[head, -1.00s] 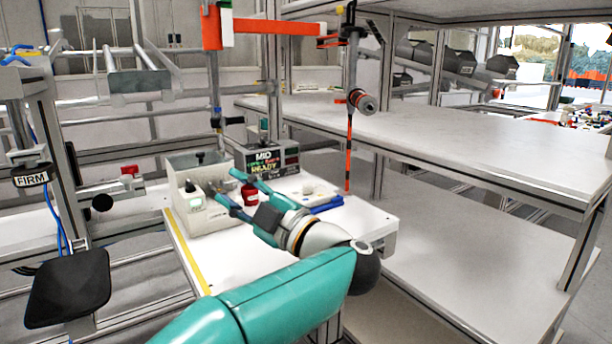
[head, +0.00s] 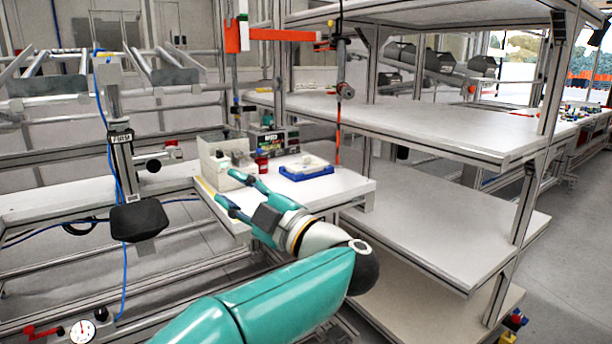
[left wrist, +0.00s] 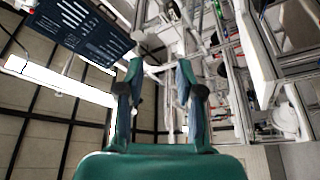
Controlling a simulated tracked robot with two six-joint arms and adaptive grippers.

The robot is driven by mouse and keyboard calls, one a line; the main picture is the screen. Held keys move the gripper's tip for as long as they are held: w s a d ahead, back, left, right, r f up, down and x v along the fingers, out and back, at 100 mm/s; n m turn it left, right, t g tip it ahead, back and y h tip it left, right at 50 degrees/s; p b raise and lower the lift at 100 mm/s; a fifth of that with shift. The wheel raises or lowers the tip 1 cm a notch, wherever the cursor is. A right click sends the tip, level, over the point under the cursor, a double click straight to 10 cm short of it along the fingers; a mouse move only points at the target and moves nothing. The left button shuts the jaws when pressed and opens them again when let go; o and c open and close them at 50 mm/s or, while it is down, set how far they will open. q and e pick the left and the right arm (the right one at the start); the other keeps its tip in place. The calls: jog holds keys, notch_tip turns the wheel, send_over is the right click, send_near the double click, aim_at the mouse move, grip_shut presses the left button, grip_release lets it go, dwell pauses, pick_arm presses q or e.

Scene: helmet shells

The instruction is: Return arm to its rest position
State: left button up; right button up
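My left gripper (head: 229,183) is at the end of my teal arm, which reaches in from the bottom of the head view. Its two teal fingers are apart with nothing between them. In the left wrist view the open fingers (left wrist: 158,78) also stand apart and empty. In the head view the gripper overlaps the near side of a small white table (head: 345,190); I cannot tell its height above it. My right arm and gripper are not in view.
The table bears a light grey box device (head: 210,150), a red jar (head: 262,163), a display unit (head: 285,140) and a blue tray (head: 305,174). A shelf rack (head: 440,130) stands to the right. A black pad on a post (head: 138,220) stands left. Floor shows at far right.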

pick_arm(q)
jog(key=w+a+f+m, duration=0.3)
jog(key=a+f, duration=0.5)
jog(key=f, duration=0.2)
jog(key=w+a+f+m, duration=0.3)
jog(key=a+f, duration=0.6)
jog(key=f, duration=0.1)
notch_tip(320, 180, down, 22)
jog(key=s+a+f+m+h, duration=0.1)
jog(key=s+m+h, duration=0.1)
jog(key=m+h, duration=0.6)
jog(key=s+d+f+m+g+h, duration=0.2)
jog(key=s+d+f+h, duration=0.15)
jog(key=s+f, duration=0.4)
jog(key=s+d+f+m+g+h, duration=0.2)
jog(key=s+d+f+h, duration=0.15)
jog(key=s+f, duration=0.4)
jog(key=s+d+f+m+g+h, duration=0.1)
jog(key=s+d+f+g+h, duration=0.3)
jog(key=s, duration=0.5)
jog(key=s+d+f+m+g+h, duration=0.1)
jog(key=s+d+g, duration=0.4)
jog(key=s, duration=0.5)
notch_tip(320, 180, up, 29)
jog(key=d+t+p, duration=0.1)
jog(key=p, duration=2.8)
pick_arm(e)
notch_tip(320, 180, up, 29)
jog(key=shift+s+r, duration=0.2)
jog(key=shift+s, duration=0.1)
